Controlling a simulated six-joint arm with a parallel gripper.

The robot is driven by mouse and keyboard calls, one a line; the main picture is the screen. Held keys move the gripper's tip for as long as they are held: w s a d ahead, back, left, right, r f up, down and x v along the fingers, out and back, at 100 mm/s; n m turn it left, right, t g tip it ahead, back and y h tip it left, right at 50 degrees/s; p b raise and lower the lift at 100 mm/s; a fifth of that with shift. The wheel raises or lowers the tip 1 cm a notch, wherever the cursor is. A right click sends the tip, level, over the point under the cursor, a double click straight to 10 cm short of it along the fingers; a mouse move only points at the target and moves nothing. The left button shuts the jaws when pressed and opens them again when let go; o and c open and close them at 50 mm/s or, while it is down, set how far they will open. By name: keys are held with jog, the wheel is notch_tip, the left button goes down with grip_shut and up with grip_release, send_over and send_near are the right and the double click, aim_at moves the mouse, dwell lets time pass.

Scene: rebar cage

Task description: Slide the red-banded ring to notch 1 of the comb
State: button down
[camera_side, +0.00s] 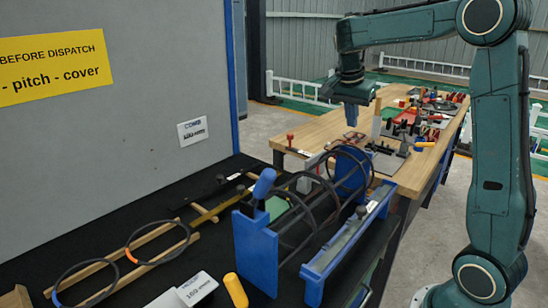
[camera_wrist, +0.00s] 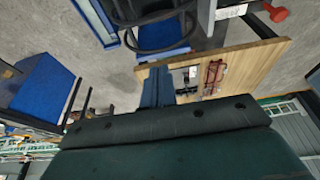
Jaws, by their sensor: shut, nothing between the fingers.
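My gripper (camera_side: 352,112) is shut and empty, pointing down high above the bench behind the cage. Its narrow shut fingers (camera_wrist: 157,86) show in the wrist view. One ring (camera_side: 178,256) with an orange-red band lies on the wooden rails at left, apart from my gripper. I cannot tell whether a standing ring also has a red band. A wall label (camera_side: 192,131) reads COMB; I cannot make out the comb's notches.
A ring with a blue band (camera_side: 83,262) lies at front left. A long blue rail (camera_side: 345,240) runs along the cage's right side. A blue handle (camera_side: 264,184) sticks up by the near block. A grey panel (camera_side: 110,110) walls the left. A wooden bench (camera_side: 310,132) with clutter stands behind.

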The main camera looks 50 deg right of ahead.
jog(key=shift+a+f, duration=0.2)
jog(key=shift+f, duration=1.15)
jog(key=shift+a+f, duration=0.25)
jog(key=shift+f, duration=1.05)
jog(key=shift+a+f, duration=0.2)
jog(key=shift+f, duration=1.15)
jog(key=a, duration=0.4)
jog(key=shift+a, duration=0.4)
jog(key=shift+d, duration=0.15)
